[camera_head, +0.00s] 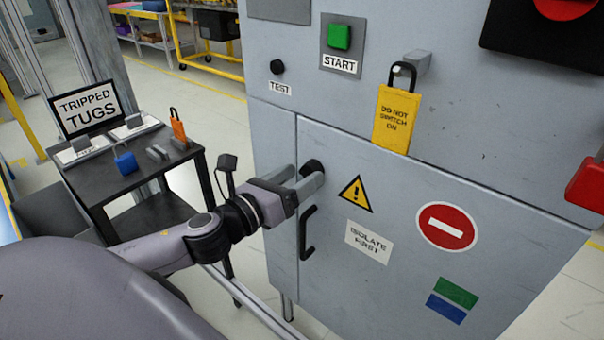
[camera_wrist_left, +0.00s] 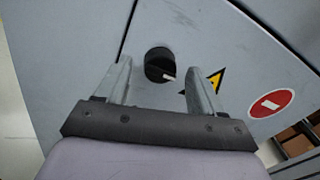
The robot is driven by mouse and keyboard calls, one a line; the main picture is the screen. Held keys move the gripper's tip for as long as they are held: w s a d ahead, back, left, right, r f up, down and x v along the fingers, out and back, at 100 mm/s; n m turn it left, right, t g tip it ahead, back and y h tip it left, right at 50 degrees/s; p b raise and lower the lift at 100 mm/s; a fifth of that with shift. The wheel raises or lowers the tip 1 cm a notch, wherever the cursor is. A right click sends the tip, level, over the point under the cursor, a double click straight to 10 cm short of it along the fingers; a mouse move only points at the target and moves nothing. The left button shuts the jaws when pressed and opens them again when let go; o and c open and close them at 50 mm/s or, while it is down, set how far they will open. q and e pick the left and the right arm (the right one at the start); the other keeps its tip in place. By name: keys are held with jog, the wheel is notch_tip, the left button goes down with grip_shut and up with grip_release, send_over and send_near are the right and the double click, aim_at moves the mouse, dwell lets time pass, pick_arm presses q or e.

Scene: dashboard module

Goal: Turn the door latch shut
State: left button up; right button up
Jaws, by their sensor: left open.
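The door latch (camera_wrist_left: 160,66) is a round black knob with a pale pointer mark, on the grey cabinet door (camera_head: 400,205). In the head view the latch (camera_head: 311,168) shows near the door's upper left corner, partly hidden by my left gripper. My left gripper (camera_head: 302,178) is open at the latch. In the left wrist view its two fingers (camera_wrist_left: 158,75) stand on either side of the knob, with a gap visible to each. The pointer mark points to the lower right in that view. My right gripper is not in view.
A black door handle (camera_head: 307,232) sits just below the gripper. A yellow tag lock (camera_head: 396,118) hangs above on the cabinet, and a red block (camera_head: 587,185) sticks out at right. A dark table (camera_head: 130,165) with padlocks and a sign stands at left.

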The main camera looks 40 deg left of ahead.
pick_arm(q)
jog(key=shift+w+d, duration=0.1)
jog(key=shift+w, duration=0.65)
jog(key=c, duration=1.1)
jog(key=shift+o, duration=0.2)
